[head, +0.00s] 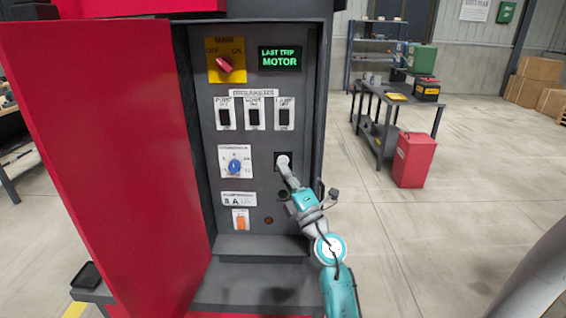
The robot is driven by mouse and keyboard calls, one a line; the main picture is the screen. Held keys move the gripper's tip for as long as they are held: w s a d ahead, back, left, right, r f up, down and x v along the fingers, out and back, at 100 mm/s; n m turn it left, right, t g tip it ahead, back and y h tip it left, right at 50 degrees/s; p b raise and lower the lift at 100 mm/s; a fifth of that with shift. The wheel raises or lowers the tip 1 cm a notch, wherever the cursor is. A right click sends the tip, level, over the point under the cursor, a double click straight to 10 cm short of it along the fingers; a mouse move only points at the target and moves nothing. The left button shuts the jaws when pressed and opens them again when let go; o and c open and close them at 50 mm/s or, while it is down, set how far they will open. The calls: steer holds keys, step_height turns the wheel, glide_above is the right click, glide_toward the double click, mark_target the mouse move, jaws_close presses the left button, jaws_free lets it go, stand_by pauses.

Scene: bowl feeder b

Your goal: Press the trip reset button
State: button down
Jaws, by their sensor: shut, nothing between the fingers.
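The control panel (256,130) stands open in front of me. A pale round button (283,159) sits on a dark square plate right of the blue dial, with no label I can read; it appears to be the trip reset button. My gripper (287,169) is shut and empty, its tip at the lower edge of this button and partly covering it. I cannot tell whether the tip touches the button. The display (280,59) at the top right of the panel reads "LAST TRIP MOTOR" in green.
A red-handled main switch (224,65), several black breakers (254,118), a blue dial (235,166), an orange switch (240,221) and a dark red round part (268,221) surround it. The open red door (100,160) blocks the left.

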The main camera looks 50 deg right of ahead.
steer(key=s+a, duration=0.1)
steer(key=a, duration=0.1)
steer(key=s+a, duration=0.2)
stand_by(0.6)
stand_by(0.8)
steer(key=s+a+f+m+g+y, duration=0.1)
steer(key=s+a+f+m+y, duration=0.1)
steer(key=s+a+f+m, duration=0.55)
steer(key=s+a+f+g+y, duration=0.15)
steer(key=s+a+f, duration=0.25)
steer(key=a+f, duration=0.75)
steer(key=s+a+f+m+g+y, duration=0.1)
steer(key=s+a+f+m+g, duration=0.1)
steer(key=s, duration=0.6)
steer(key=s+a+f+m+g+y, duration=0.1)
steer(key=s+a+f+m+g, duration=0.1)
steer(key=s+a, duration=0.3)
steer(key=s+a+f+m+g+y, duration=0.2)
steer(key=s+a+m, duration=0.1)
steer(key=s, duration=0.7)
steer(key=shift+s+a+f+m, duration=0.35)
steer(key=shift+s+f+m, duration=0.05)
steer(key=shift+m, duration=0.25)
